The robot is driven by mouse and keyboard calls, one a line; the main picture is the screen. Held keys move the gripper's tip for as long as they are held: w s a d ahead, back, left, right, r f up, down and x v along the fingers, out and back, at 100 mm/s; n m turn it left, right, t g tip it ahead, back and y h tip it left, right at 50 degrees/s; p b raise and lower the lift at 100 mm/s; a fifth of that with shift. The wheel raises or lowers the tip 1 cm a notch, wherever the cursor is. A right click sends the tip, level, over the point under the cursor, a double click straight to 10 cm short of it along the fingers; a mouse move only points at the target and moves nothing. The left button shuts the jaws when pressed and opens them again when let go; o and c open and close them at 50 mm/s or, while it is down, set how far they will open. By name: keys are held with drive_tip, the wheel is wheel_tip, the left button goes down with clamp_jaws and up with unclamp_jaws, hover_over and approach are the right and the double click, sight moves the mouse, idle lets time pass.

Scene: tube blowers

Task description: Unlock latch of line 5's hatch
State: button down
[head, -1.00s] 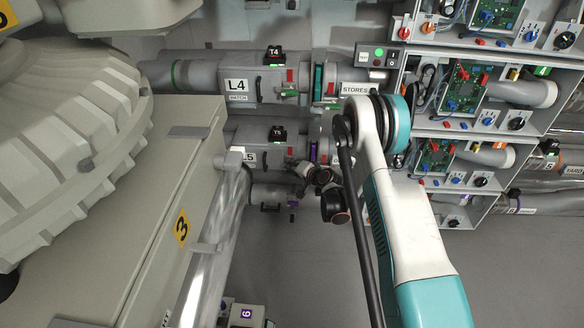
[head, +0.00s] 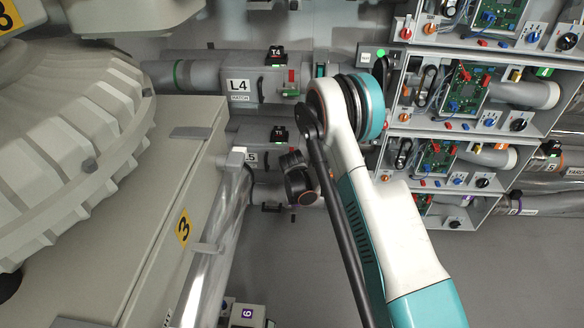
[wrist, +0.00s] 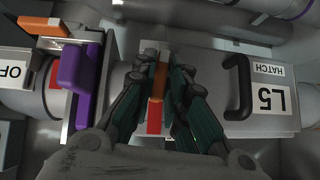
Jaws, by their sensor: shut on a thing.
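The line 5 hatch shows in the wrist view as a grey housing (wrist: 215,70) with an upside-down L5 HATCH label (wrist: 270,98) and a black handle (wrist: 238,88). An orange and red latch (wrist: 154,118) is on the housing, left of the handle. My gripper (wrist: 165,72) has its green-padded fingers on either side of the latch and is shut on it. The fingers cover part of the latch. In the head view, the line 5 hatch (head: 250,158) is partly covered by my arm, and the fingertips are hidden.
A purple clamp lever (wrist: 88,72) and an orange lever (wrist: 42,26) are left of the gripper in the wrist view. The line 4 hatch (head: 239,87) is above line 5 in the head view. Shelves with circuit boards (head: 465,92) stand at right.

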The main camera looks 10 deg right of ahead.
drive_tip(key=shift+a+n+h, duration=0.1)
drive_tip(key=shift+n+h, duration=0.2)
drive_tip(key=shift+h, duration=0.1)
idle(0.3)
drive_tip(key=c, duration=1.7)
unclamp_jaws()
drive_tip(key=shift+f, duration=0.1)
drive_tip(key=shift+o, duration=0.2)
drive_tip(key=v, duration=1.2)
drive_tip(key=shift+w+a, duration=0.15)
